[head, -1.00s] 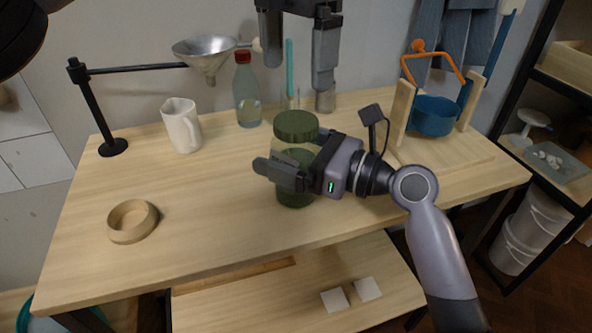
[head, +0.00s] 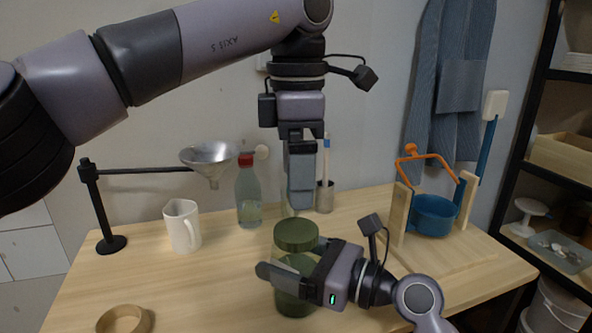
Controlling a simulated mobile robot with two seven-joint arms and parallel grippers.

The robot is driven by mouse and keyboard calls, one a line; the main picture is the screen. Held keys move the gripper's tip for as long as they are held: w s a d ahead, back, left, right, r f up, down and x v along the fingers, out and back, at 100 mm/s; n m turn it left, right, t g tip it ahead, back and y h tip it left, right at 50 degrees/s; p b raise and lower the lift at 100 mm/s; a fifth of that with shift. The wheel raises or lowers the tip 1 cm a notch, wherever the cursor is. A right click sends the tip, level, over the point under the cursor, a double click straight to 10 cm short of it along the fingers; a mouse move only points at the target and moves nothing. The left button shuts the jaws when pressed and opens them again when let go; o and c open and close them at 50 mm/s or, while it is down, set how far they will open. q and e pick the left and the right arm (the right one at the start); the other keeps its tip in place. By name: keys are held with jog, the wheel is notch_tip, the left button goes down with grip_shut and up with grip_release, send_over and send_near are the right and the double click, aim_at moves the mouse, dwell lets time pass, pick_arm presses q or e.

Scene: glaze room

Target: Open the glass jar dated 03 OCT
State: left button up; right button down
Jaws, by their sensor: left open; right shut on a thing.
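A glass jar with a dark green lid (head: 296,236) stands upright near the front middle of the table in the head view. No date can be read on it. My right gripper (head: 282,277) is shut around the jar's body from the right, hiding part of the glass. My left gripper (head: 301,195) points straight down just above the lid. It is open and empty, with one finger largely overlapping the other from this angle. The lid sits on the jar, and a small gap shows between it and the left fingertips.
A bottle with a red cap (head: 248,192), a white pitcher (head: 182,226) and a funnel (head: 209,157) on a black stand are behind left. A blue pot (head: 434,214) in a wooden frame stands right. The left middle table is clear.

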aim_at(296, 229)
pick_arm(q)
jog(key=m, duration=1.8)
jog(key=shift+m, duration=0.3)
jog(key=m, duration=0.5)
jog(key=shift+m, duration=0.4)
jog(key=shift+f, duration=4)
